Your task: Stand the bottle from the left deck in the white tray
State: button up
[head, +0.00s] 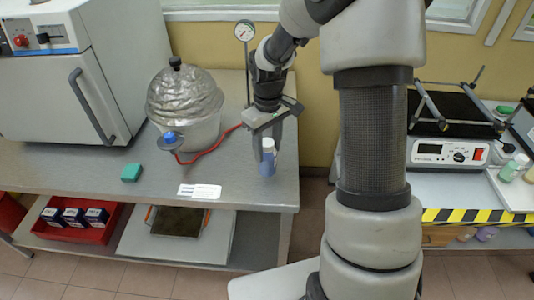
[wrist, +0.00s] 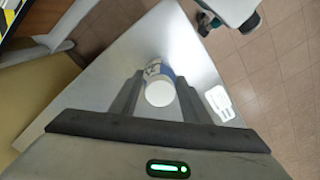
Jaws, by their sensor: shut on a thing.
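The bottle (head: 267,163) is small and blue with a white cap, and stands upright near the right front edge of the left deck (head: 245,192). My gripper (head: 268,150) points down over it and is shut on the bottle. In the wrist view, the bottle's white cap (wrist: 160,94) and blue-and-white side show between the two fingers of my gripper (wrist: 159,80). I cannot tell whether its base touches the deck.
A green block (head: 131,172) and a white label card (head: 200,191) lie on the deck.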

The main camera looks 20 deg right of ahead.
jog(key=shift+f, duration=1.1)
jog(key=shift+f, duration=0.2)
jog(key=o, duration=1.5)
jog(key=shift+r, duration=0.1)
